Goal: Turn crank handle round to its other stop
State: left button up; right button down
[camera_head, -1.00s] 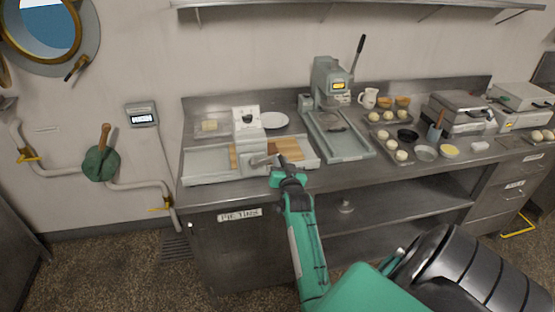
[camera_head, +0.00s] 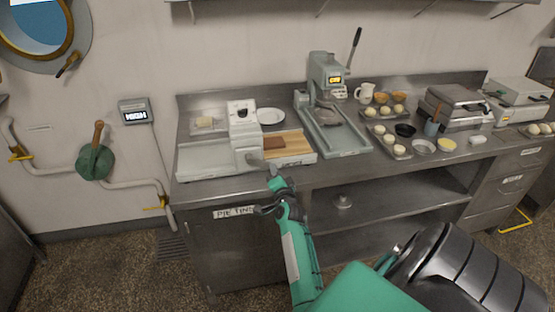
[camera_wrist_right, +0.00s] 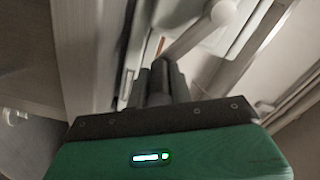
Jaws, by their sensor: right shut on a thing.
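The dough sheeter (camera_head: 244,146) stands at the left of the counter, a pale machine with a flat bed on both sides. Its crank handle (camera_head: 262,163) is a light grey arm at the front; it points right and down toward the viewer. My right gripper (camera_head: 274,173) is at the outer end of the crank. In the right wrist view my dark fingers (camera_wrist_right: 160,78) are closed at the end of the grey crank arm (camera_wrist_right: 190,38); the grip itself is mostly hidden. A wooden board (camera_head: 298,145) with a brown slab (camera_head: 273,143) lies right of the roller housing. My left gripper is not in view.
A press (camera_head: 327,85) with a long lever stands right of the sheeter. Trays of dough balls (camera_head: 399,148), bowls and waffle-iron-like machines (camera_head: 453,105) fill the right side. The counter's front edge (camera_head: 350,162) runs below the crank. The floor (camera_head: 100,250) at the left is clear.

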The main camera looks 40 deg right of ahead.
jog(key=shift+a+f+m, duration=0.15)
jog(key=shift+f+m, duration=0.15)
jog(key=shift+f, duration=0.05)
jog(key=c, duration=1.3)
grip_release()
jog(key=shift+w, duration=0.1)
jog(key=shift+o, duration=0.2)
jog(key=shift+r, duration=0.1)
jog(key=shift+s+a, duration=0.15)
jog(key=shift+s, duration=0.1)
jog(key=p+v, duration=0.4)
jog(key=v, duration=0.9)
jog(key=shift+s, duration=0.15)
